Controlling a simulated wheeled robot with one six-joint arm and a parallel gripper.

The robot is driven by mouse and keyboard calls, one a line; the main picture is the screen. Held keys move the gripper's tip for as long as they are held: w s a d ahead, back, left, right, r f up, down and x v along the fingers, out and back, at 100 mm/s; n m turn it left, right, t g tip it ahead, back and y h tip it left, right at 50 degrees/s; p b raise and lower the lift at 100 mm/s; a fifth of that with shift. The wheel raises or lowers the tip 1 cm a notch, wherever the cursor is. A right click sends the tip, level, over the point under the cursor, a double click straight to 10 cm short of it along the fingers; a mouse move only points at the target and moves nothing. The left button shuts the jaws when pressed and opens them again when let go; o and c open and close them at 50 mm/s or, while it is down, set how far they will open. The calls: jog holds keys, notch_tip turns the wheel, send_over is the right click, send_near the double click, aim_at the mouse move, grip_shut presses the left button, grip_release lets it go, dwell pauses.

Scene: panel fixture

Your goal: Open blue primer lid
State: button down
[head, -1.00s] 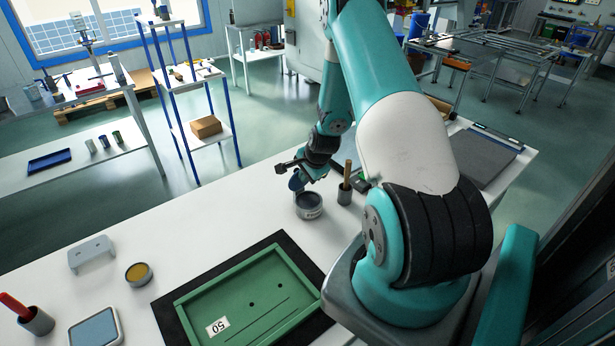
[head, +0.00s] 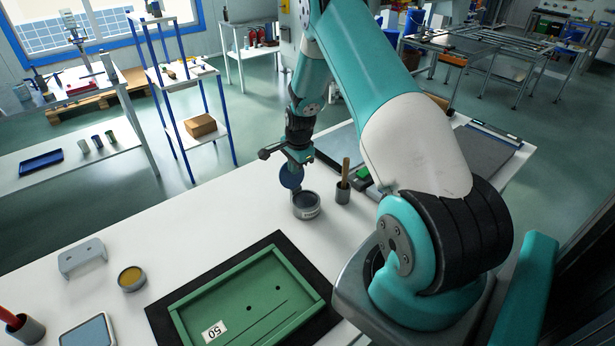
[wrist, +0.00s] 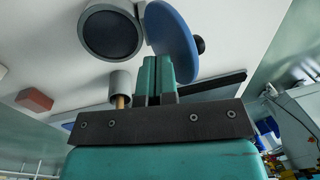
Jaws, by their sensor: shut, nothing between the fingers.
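The primer tin (head: 306,207) is a grey round can on the white table, its mouth uncovered and dark inside. In the wrist view the tin (wrist: 110,34) is at the upper left. The blue lid (head: 291,177) stands steeply on edge at the tin's far left rim. In the wrist view the lid (wrist: 174,38) is a tilted blue disc with a dark knob on its outer side, beside the tin. My gripper (head: 300,160) is just above and at the lid; in the wrist view its green fingers (wrist: 157,70) are together, close against the lid's lower edge, holding nothing.
A grey cup (head: 343,193) with a wooden-handled tool stands right of the tin. A green panel tray (head: 248,305) on a black mat lies in front. A yellow-filled tin (head: 132,278) and a grey bracket (head: 82,257) sit at left. The table between is clear.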

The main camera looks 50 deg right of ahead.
jog(key=shift+w, duration=0.4)
jog(key=shift+s, duration=0.1)
dwell(0.3)
jog(key=shift+s+r, duration=0.25)
jog(key=shift+s, duration=0.05)
notch_tip(320, 180, up, 11)
jog(key=s+b, duration=0.1)
jog(key=b, duration=0.1)
jog(key=shift+s, duration=0.3)
jog(key=shift+a+r, duration=0.1)
jog(key=shift+a, duration=0.05)
